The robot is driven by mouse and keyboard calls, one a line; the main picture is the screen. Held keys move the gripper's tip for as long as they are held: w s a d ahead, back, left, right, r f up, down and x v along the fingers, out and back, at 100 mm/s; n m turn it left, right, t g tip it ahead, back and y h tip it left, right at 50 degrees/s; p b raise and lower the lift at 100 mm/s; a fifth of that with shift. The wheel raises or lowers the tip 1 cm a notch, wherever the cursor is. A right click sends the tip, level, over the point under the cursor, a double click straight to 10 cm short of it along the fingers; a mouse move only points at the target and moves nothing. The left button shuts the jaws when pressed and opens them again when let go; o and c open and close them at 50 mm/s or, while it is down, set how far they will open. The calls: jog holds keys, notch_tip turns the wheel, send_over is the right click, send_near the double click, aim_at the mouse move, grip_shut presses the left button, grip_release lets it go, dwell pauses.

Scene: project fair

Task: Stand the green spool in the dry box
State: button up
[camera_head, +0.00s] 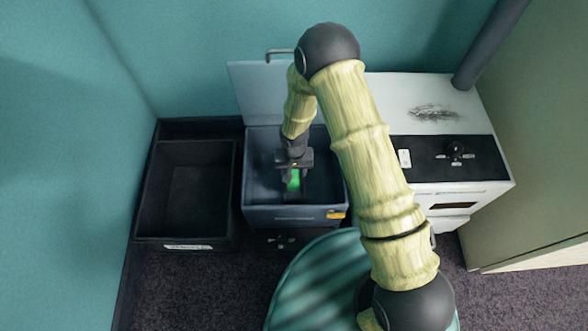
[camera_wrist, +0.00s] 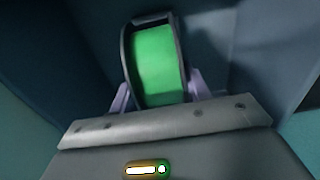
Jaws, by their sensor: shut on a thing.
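The green spool (camera_head: 294,179) with dark flanges is inside the open dry box (camera_head: 292,215), a dark blue-grey bin with its pale lid raised behind it. My gripper (camera_head: 293,172) reaches down into the dry box from above and is shut on the spool. In the wrist view the spool (camera_wrist: 158,65) stands on edge between the two pale fingers (camera_wrist: 158,92), tilted slightly. The box's inner walls surround it. Whether the spool touches the box floor I cannot tell. My arm covers part of the box's right back corner.
An empty black bin (camera_head: 186,190) stands left of the dry box. A white machine (camera_head: 440,110) with a black control panel stands to the right. The raised lid (camera_head: 255,95) is close behind my wrist. Teal walls close off the back and left.

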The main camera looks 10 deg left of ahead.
jog(key=shift+r, duration=0.1)
dwell(0.4)
jog(key=shift+f+b, duration=0.6)
jog(key=shift+f, duration=0.75)
dwell(0.6)
jog(key=o, duration=1.3)
jog(key=shift+s, duration=0.1)
notch_tip(320, 180, up, 18)
jog(key=p, duration=0.8)
jog(key=shift+f, duration=0.25)
